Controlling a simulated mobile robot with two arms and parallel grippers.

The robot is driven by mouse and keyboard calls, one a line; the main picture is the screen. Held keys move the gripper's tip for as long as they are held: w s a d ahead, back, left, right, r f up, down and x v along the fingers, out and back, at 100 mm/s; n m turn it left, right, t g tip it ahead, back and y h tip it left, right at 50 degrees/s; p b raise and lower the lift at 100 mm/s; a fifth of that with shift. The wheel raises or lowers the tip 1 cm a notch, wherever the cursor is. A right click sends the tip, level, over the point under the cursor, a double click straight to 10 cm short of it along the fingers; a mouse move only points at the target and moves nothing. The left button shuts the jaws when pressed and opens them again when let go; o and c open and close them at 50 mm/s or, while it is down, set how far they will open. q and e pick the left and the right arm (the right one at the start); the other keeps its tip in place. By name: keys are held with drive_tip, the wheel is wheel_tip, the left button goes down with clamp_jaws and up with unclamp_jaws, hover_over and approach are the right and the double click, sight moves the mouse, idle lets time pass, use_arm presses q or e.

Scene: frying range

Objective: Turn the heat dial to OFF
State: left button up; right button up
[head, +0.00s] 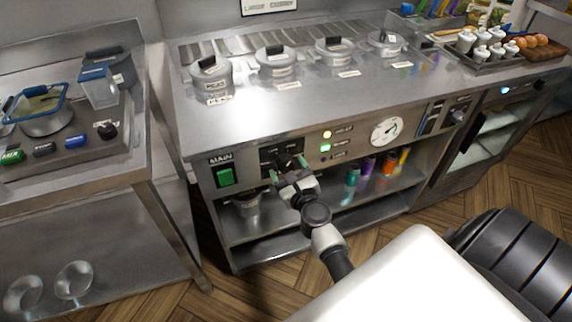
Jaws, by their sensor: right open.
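The steel range counter (290,110) has a front control panel. A black control plate (268,153) sits on the panel to the right of the green MAIN switch (225,177). My right gripper (288,168) is open in front of this plate, its fingertips close to a dark knob-like shape there. The gripper partly hides that shape, so I cannot tell its setting or whether the fingers touch it. Another dark knob (458,115) sits at the panel's right end. My left gripper is not in view.
Two indicator lights, yellow (327,134) and green (324,147), glow beside a round white gauge (386,131). Lidded pots (278,65) stand on the counter. Coloured bottles (368,165) stand on the shelf below. A side table (75,170) stands at left.

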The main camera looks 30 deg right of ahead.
drive_tip(key=shift+x, duration=0.8)
drive_tip(key=c, duration=0.9)
